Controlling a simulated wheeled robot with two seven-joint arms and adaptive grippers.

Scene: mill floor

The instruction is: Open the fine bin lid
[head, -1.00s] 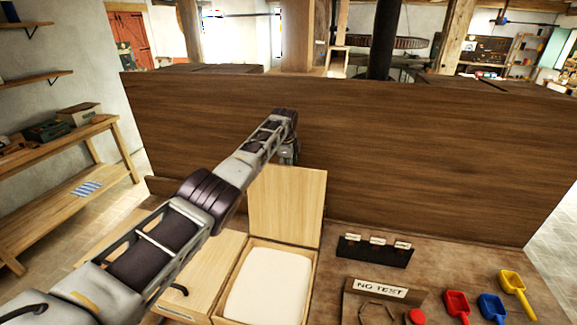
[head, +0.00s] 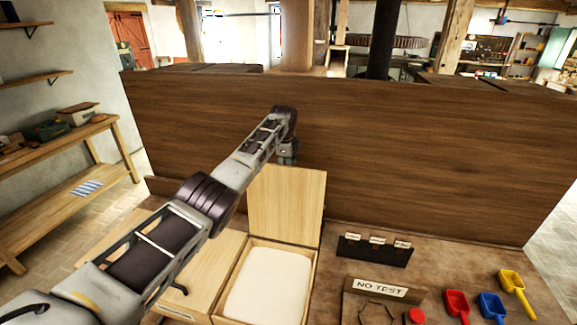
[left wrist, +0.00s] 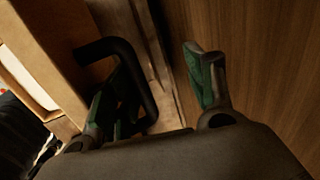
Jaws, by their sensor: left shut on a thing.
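The fine bin (head: 310,272) stands in the bench at lower middle in the head view, with pale, smooth contents showing inside. Its light wooden lid (head: 286,205) stands raised, near upright, at the bin's back edge, in front of the brown wooden panel. My left gripper (head: 287,158) is at the lid's top edge, its fingers partly hidden behind the lid. My right gripper is out of view.
A second bin with a shut lid (head: 208,268) and black handle lies to the left. The tall brown panel (head: 420,150) closes off the back. A "NO TEST" board (head: 380,288), a black card rack (head: 374,250) and red, blue and yellow scoops (head: 491,305) are at right.

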